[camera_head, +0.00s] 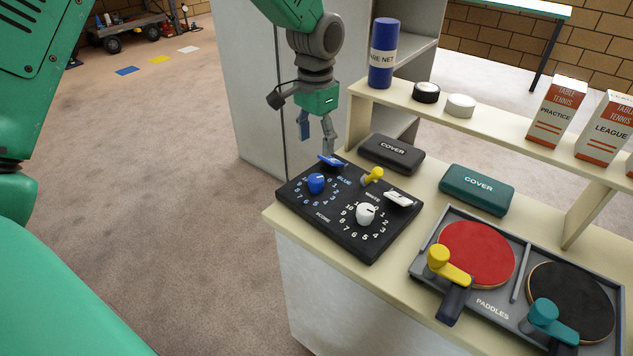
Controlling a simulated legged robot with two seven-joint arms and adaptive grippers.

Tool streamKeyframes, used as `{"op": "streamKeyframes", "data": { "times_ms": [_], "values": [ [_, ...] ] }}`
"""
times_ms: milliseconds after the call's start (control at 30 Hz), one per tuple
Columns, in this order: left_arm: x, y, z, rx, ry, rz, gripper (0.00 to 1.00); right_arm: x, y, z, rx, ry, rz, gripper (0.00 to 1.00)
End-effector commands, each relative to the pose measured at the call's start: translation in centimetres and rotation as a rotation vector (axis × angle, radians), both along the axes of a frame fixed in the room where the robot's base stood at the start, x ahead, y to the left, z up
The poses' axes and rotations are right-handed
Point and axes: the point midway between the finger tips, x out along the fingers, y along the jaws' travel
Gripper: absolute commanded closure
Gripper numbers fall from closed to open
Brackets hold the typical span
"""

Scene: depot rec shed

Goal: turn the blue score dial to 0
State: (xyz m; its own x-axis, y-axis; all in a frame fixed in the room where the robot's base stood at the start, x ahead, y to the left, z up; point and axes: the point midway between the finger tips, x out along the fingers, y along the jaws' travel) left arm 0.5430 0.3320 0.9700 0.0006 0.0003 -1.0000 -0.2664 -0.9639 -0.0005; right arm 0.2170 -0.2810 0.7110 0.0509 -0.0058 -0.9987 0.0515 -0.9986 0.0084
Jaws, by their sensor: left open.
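The black score board (340,240) lies on the cream counter. Its blue score dial (316,183) is a round knob near the left side, ringed by blue numbers. I cannot tell which number it points at. The white dial (366,214) sits to its right. A blue flip piece (331,161), a yellow knob (372,176) and a white flip piece (400,199) are along the board's back part. My left gripper (317,137) points down, open and empty, above the board's back left edge, apart from the dial. My right gripper is not in view.
A black cover case (392,154) and a green cover case (477,189) lie behind the board. A paddle tray (424,259) is to the right. The raised shelf (490,128) holds a blue net tube (383,53), tape rolls and boxes. Open floor lies left.

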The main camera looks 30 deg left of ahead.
Motion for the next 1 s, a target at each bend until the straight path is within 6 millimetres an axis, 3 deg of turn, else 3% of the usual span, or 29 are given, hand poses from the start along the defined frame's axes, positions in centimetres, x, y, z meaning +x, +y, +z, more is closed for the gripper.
{"op": "streamKeyframes", "data": {
  "times_ms": [200, 500, 933, 967, 1000],
  "values": [
    [-0.1, 0.0, -5.2, -0.002, 0.006, 0.003, 0.47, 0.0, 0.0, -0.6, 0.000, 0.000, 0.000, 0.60],
    [-0.1, 0.0, -9.8, -0.001, 0.001, 0.003, 0.47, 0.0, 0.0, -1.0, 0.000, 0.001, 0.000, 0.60],
    [-0.1, 0.0, -10.8, -0.001, 0.000, 0.004, 0.47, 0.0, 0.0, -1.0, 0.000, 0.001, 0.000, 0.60],
    [-0.1, 0.0, -10.8, -0.001, 0.000, 0.004, 0.54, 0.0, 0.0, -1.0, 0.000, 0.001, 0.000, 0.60],
    [-0.1, 0.0, -10.8, -0.001, 0.000, 0.004, 0.68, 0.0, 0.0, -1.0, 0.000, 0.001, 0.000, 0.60]
  ]
}}
